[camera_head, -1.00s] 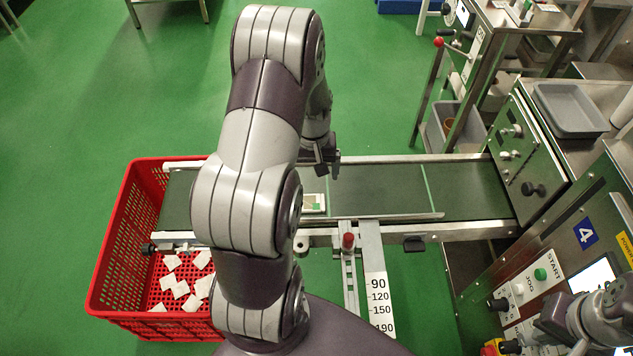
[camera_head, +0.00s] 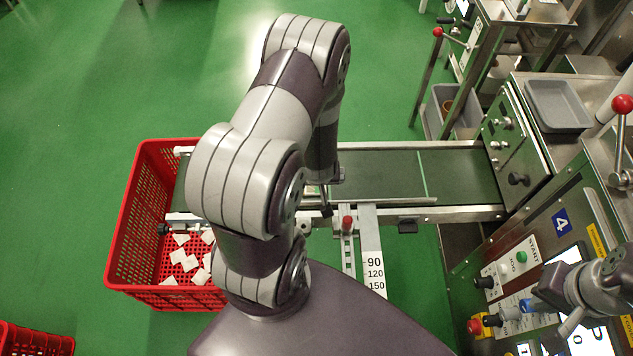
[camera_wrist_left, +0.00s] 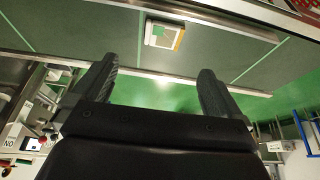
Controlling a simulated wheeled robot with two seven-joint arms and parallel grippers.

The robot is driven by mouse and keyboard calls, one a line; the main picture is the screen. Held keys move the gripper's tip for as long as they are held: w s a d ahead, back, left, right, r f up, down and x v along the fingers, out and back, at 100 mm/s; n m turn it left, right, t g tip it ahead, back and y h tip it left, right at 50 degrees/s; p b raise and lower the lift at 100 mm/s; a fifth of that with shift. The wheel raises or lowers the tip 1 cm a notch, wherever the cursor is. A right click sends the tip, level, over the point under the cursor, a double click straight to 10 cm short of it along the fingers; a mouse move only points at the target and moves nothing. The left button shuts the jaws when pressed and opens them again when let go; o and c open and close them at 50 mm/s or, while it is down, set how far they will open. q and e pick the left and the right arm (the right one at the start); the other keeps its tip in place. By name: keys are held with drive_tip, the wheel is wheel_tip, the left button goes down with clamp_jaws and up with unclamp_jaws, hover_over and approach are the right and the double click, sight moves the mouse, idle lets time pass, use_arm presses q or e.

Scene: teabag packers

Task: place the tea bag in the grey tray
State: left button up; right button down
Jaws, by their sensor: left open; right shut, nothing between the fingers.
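The tea bag, a small white square packet with a green and tan label, lies flat on the dark conveyor belt in the left wrist view (camera_wrist_left: 165,36). In the head view my left arm hides most of it. My left gripper (camera_wrist_left: 157,75) is open and empty, with its two dark fingers apart and the tea bag beyond their tips, not touched. The grey tray (camera_head: 558,105) sits empty on the steel machine top at the right. My right gripper (camera_head: 548,292) is shut and empty near the control panel at lower right, far from the tea bag.
A red crate (camera_head: 150,200) with several white packets stands at the belt's left end. The conveyor belt (camera_head: 385,175) is clear toward the machine. A lower grey bin (camera_head: 437,122) stands behind it. A red-knobbed lever (camera_head: 621,140) rises beside the tray.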

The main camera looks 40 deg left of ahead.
sight(314, 187)
use_arm(q)
drive_tip(key=x, duration=0.4)
drive_tip(key=b+x, duration=0.1)
drive_tip(key=x, duration=0.7)
drive_tip(key=shift+s+a+f, duration=0.15)
drive_tip(key=shift+a+f, duration=0.1)
drive_tip(key=shift+a, duration=0.05)
drive_tip(key=shift+r, duration=0.1)
drive_tip(key=c, duration=1.1)
drive_tip(key=shift+c, duration=0.5)
wheel_tip(314, 187, up, 4)
drive_tip(key=shift+f, duration=0.15)
drive_tip(key=shift+w+d+r+m+t+h+p, duration=0.15)
drive_tip(key=shift+w+d+r+m+h+p, duration=0.25)
drive_tip(key=shift+w+d+r+m, duration=1.5)
drive_tip(key=shift+w+d+r+m+t+h+p, duration=0.2)
drive_tip(key=shift+w+d+r+m+h, duration=0.5)
drive_tip(key=shift+d+r, duration=2.25)
drive_tip(key=shift+w+d+r+m+t+h+p, duration=0.25)
drive_tip(key=shift+w+d+r+m, duration=1.2)
drive_tip(key=shift+d, duration=1.75)
